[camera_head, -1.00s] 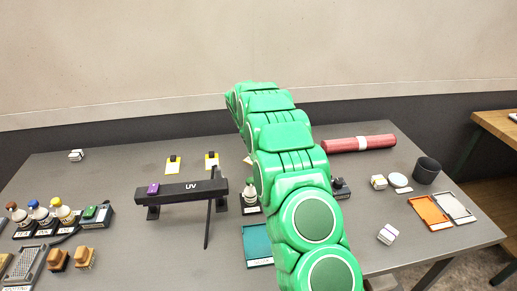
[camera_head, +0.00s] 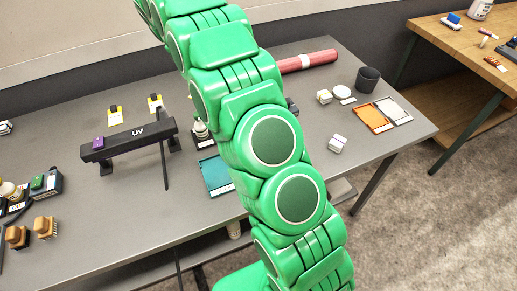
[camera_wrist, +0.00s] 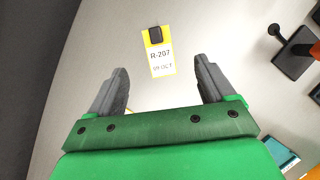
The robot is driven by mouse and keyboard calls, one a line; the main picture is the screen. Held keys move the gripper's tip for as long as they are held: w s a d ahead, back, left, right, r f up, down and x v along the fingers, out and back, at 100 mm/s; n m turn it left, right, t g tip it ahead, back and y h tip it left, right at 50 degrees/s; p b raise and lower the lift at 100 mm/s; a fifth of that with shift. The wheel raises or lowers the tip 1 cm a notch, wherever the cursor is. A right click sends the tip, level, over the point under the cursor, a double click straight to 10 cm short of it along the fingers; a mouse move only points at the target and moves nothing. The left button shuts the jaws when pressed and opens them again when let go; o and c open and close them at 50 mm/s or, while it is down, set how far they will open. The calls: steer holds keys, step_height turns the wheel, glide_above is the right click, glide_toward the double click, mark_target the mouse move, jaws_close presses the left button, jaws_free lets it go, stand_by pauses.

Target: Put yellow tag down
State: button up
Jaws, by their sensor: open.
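A yellow tag with a white label reading R-207 and a black clip (camera_wrist: 162,58) lies on the grey table in the wrist view. My gripper (camera_wrist: 160,66) is open, its two grey fingers apart with nothing held between them. The tag shows just beyond and between the fingertips. In the head view two yellow tags with black clips lie behind the UV lamp, a left one (camera_head: 115,116) and a right one (camera_head: 156,103). I cannot tell which of them is R-207. My gripper is out of the head view.
A black UV lamp (camera_head: 128,140) stands in front of the tags, its foot (camera_wrist: 290,62) near my gripper's right side. A teal tray (camera_head: 216,176) lies right of it. A red roll (camera_head: 306,61), dark cup (camera_head: 367,79) and orange tray (camera_head: 370,118) are farther right.

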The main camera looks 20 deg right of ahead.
steer(key=s+d+r+m+g, duration=0.1)
steer(key=s+r+m, duration=0.35)
steer(key=s, duration=0.55)
steer(key=s+d+r+m+g+y, duration=0.1)
steer(key=s+r+m, duration=0.3)
steer(key=s, duration=0.6)
steer(key=s+d+r+m+g, duration=0.1)
steer(key=s+d+r+m, duration=0.3)
steer(key=s, duration=0.6)
steer(key=s+a+f+m+g+y, duration=0.1)
steer(key=s+m, duration=0.6)
steer(key=s, duration=0.8)
steer(key=s+a+f+m+y, duration=0.1)
steer(key=s+m, duration=0.6)
steer(key=s, duration=0.9)
steer(key=shift+s+a+g, duration=0.15)
steer(key=shift+a+g, duration=0.25)
steer(key=shift+a, duration=0.35)
